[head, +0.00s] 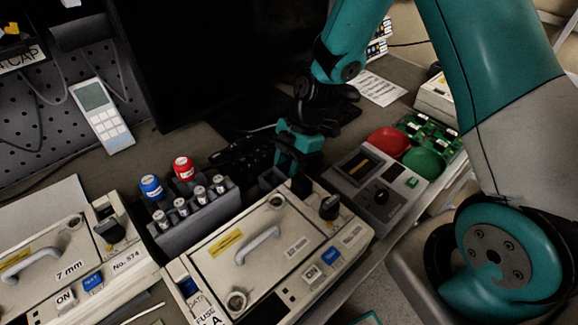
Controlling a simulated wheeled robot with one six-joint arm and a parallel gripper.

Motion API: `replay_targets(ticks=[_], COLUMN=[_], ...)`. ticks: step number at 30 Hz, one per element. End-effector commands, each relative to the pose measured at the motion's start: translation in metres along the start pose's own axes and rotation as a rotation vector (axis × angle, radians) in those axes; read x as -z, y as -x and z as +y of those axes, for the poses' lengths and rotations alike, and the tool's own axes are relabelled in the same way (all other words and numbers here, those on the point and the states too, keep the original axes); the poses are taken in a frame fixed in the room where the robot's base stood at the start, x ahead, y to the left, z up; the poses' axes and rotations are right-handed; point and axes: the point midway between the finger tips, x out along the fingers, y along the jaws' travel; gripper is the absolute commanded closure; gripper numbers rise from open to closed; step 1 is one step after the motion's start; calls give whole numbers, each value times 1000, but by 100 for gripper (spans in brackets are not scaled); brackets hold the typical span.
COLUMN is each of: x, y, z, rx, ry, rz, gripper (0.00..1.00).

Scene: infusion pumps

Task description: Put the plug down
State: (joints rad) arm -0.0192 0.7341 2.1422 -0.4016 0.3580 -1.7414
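My gripper (294,165) is in the middle of the head view, pointing down, just behind the back edge of the near beige pump unit (285,250). A small dark piece (300,186) shows at its fingertips. It may be the plug or part of the fingers; I cannot tell which. The gap between the fingers is too small and dark to judge. A black knob-like part (330,207) stands on the pump unit's right corner, right of my gripper and apart from it.
A grey rack (195,222) with several cylinders, a blue-capped bottle (151,186) and a red-capped one (183,168) stand left of my gripper. A grey control box (375,190), red dish (389,141) and green dish (424,163) are right. A dark monitor (220,50) stands behind.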

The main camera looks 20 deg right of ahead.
Motion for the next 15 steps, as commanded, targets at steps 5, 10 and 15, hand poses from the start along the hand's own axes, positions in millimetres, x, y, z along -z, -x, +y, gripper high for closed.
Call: replay_targets(ticks=[5, 10, 15], x=[0, 0, 0], y=[-4, -4, -4], z=[0, 0, 0], rx=[-2, -2, -1], ry=[0, 0, 0], rz=[-1, -1, 0], gripper=[62, 78, 100])
